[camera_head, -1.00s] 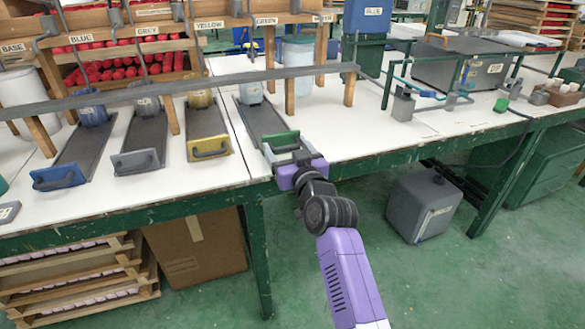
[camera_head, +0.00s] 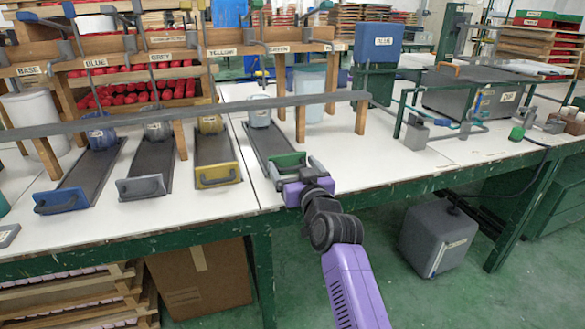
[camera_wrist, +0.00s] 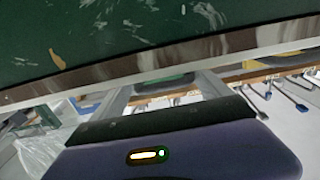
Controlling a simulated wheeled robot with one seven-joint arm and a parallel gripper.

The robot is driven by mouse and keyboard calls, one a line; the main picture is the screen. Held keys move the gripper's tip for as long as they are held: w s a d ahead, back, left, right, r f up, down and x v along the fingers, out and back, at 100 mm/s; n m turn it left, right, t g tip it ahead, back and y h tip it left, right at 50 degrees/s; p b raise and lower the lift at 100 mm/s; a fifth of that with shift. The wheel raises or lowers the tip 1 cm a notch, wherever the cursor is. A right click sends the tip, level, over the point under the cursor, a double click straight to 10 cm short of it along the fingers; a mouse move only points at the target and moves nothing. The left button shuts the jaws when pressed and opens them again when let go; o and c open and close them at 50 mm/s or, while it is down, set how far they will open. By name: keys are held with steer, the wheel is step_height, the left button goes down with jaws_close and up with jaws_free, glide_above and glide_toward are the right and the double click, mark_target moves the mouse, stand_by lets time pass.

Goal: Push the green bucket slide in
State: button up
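The green bucket slide is a long dark tray (camera_head: 258,142) with a green front panel and handle (camera_head: 288,160), standing on the white bench at the front of the rack. A light grey bucket (camera_head: 259,112) stands at its far end. My gripper (camera_head: 300,168) is at the slide's front, its two fingers spread apart around the green front area. In the wrist view, my gripper (camera_wrist: 165,97) shows its grey fingers apart, with part of the green front (camera_wrist: 163,84) between them. Whether the fingers touch it cannot be told.
The blue slide (camera_head: 63,200), grey slide (camera_head: 142,188) and yellow slide (camera_head: 217,175) lie to the left.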

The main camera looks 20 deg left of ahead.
steer(key=shift+s+a, duration=0.1)
steer(key=shift+s, duration=0.05)
stand_by(0.4)
steer(key=shift+p+v, duration=1.2)
steer(key=shift+v, duration=2.7)
